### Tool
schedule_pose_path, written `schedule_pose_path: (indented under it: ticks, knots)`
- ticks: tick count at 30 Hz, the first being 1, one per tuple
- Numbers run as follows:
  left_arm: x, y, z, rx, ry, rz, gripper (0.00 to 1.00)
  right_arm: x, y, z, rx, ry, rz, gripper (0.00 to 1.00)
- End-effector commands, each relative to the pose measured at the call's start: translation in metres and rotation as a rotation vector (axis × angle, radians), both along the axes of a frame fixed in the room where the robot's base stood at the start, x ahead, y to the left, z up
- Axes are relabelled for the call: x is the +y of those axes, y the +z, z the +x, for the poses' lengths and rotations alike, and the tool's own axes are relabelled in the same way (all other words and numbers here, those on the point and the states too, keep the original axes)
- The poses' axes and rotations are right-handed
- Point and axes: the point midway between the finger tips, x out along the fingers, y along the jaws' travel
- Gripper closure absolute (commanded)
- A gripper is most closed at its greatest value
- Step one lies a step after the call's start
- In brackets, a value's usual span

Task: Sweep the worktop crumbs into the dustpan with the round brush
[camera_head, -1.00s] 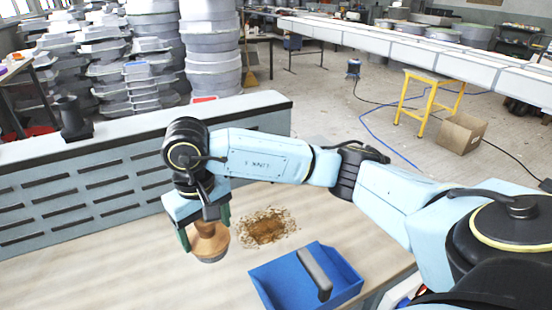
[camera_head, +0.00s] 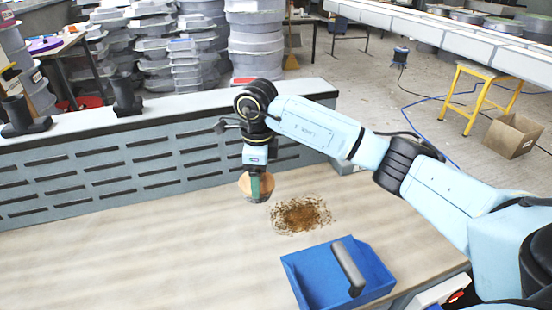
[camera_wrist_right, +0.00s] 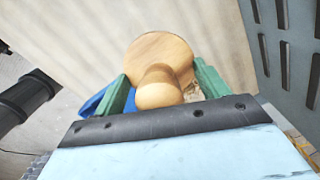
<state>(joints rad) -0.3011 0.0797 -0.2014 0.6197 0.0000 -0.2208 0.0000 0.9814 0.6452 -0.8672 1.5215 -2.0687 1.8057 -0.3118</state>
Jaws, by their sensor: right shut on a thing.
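The round brush (camera_head: 259,191) has a wooden body with a knob handle. My right gripper (camera_head: 257,186) is shut on its knob, which also shows between the green fingers in the right wrist view (camera_wrist_right: 158,88). The brush is upright at the worktop, just left of the crumbs; I cannot tell whether its bristles touch the surface. The brown crumbs (camera_head: 301,214) lie in a loose patch on the worktop (camera_head: 150,240). The blue dustpan (camera_head: 318,275) with a grey handle lies nearer and right of the crumbs, by the worktop's right edge. My left gripper is not in view.
A slotted grey-blue back panel (camera_head: 130,168) with a ledge runs behind the worktop. Black fittings (camera_head: 126,95) stand on the ledge. The left part of the worktop is clear. Beyond are stacked moulds (camera_head: 255,40), a yellow stool (camera_head: 480,95) and a cardboard box (camera_head: 513,135).

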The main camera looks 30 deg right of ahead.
Motion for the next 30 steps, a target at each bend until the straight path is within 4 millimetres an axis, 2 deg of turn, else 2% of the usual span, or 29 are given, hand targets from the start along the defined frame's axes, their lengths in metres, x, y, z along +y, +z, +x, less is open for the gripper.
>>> schedule_pose_path:
  ticks: [9,21,27,30]
  knots:
    - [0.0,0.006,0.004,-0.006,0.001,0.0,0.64,-0.028,-0.005,0.024,0.012,-0.844,0.019,0.45]
    - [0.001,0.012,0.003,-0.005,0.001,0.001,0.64,-0.064,-0.016,0.043,0.028,-1.88,0.027,0.45]
    - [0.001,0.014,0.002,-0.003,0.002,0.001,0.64,-0.076,-0.021,0.048,0.029,-2.229,0.026,0.45]
    - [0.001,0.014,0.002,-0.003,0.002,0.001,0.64,-0.079,-0.022,0.049,0.028,-2.321,0.026,0.45]
